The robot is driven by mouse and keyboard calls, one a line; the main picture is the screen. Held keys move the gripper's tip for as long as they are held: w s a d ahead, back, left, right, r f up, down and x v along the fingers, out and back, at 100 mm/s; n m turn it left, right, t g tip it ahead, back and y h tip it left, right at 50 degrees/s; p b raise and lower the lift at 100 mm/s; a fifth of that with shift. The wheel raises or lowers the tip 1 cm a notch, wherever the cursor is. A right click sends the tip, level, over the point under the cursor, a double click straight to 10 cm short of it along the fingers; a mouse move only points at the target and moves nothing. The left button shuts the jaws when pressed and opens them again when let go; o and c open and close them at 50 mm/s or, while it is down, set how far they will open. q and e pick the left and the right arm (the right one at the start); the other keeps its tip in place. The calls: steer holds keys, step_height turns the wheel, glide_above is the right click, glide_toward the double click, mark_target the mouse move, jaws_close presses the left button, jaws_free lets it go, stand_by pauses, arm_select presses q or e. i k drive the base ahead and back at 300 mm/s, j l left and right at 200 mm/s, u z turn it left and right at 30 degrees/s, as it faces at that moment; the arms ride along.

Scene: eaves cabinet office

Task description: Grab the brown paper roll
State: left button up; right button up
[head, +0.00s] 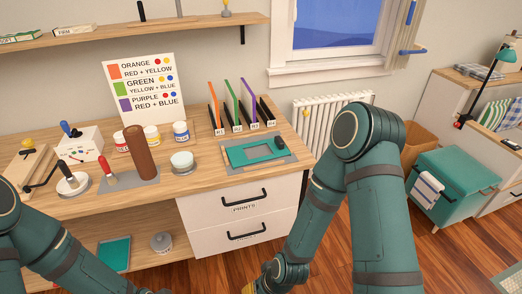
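The brown paper roll (139,152) stands upright on a grey mat (121,181) on the wooden desk, left of the middle of the head view. Nothing grips it. My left arm comes in at the lower left and runs down to the bottom edge. My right arm reaches down through the middle right, with its wrist at the bottom edge. The fingers of both grippers are not visible.
Paint jars (181,131) and a white pot (182,162) stand near the roll. A red-handled tool (104,168) is to its left. A colour chart (143,88) stands behind. A teal-framed screen (250,151) lies right. The desk's front strip (200,184) is partly clear.

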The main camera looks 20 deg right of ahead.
mark_target(136, 140)
steer(key=z, duration=0.45)
steer(key=j+z, duration=0.45)
steer(key=i+j+z, duration=0.1)
steer(key=j+z, duration=0.5)
steer(key=j, duration=0.3)
steer(key=k+j+z, duration=0.15)
steer(key=j, duration=0.3)
